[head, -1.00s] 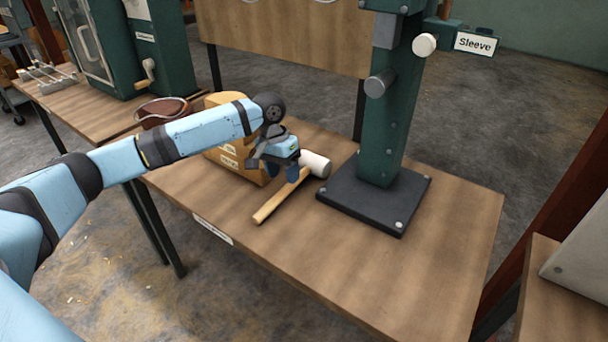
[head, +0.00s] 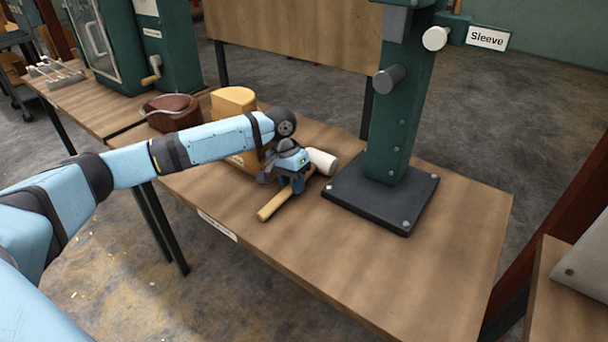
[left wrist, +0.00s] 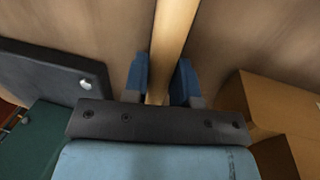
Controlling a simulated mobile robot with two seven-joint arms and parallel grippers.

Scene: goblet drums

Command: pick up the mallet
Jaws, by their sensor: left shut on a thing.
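The mallet (head: 273,206) has a pale wooden handle and a white cylindrical head (head: 322,162). It is at the table's surface, between the wooden block and the green stand. My left gripper (head: 294,186) is shut on the handle, near the white head. In the left wrist view the handle (left wrist: 172,40) runs between the two blue fingers of my left gripper (left wrist: 163,85). The mallet's head is hidden there. I cannot tell whether the mallet is clear of the table. My right gripper is not in view.
A green stand on a dark base plate (head: 350,205) is just right of the mallet. A tan wooden block (head: 234,101) and a brown leather-like item (head: 172,112) are behind my left arm. The front right of the wooden table (head: 420,275) is clear.

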